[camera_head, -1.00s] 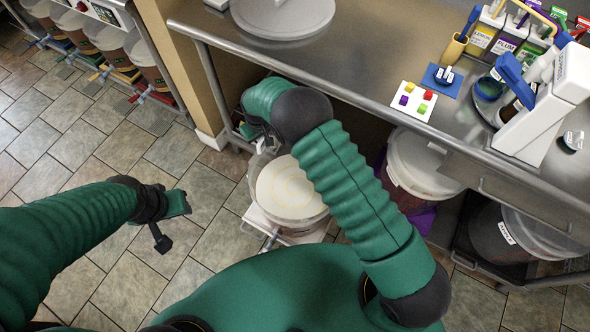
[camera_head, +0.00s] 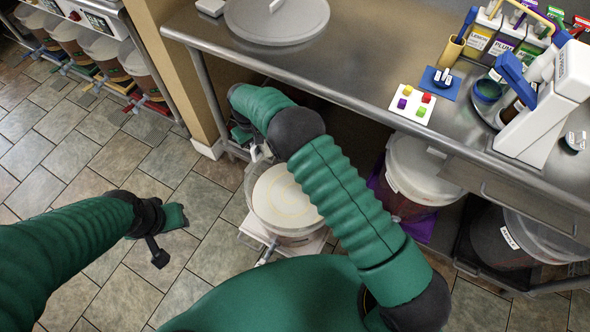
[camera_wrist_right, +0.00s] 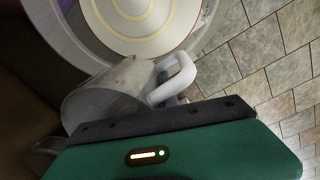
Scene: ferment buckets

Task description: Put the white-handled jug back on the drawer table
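The white-handled jug (camera_wrist_right: 100,97) is grey and translucent in the right wrist view; its white handle (camera_wrist_right: 178,78) points right. It lies against the dark edge of my right gripper, which hides its near part. In the head view a small clear part of the jug (camera_head: 258,155) shows at the open bucket's (camera_head: 285,200) upper left rim. My right gripper (camera_head: 241,133) is beside it, mostly hidden; I cannot tell whether it grips. My left gripper (camera_head: 176,217) hangs over the floor, apart from everything; its fingers are unclear. The steel table (camera_head: 370,65) has a drawer (camera_head: 530,197) under its right side.
The bucket holds cream-coloured liquid and stands on a low white stand (camera_head: 258,228). A round lid (camera_head: 277,18), a card with coloured cubes (camera_head: 413,103), bottles and a white device (camera_head: 535,120) occupy the tabletop. Lidded buckets (camera_head: 420,165) stand below. The tabletop's middle is clear.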

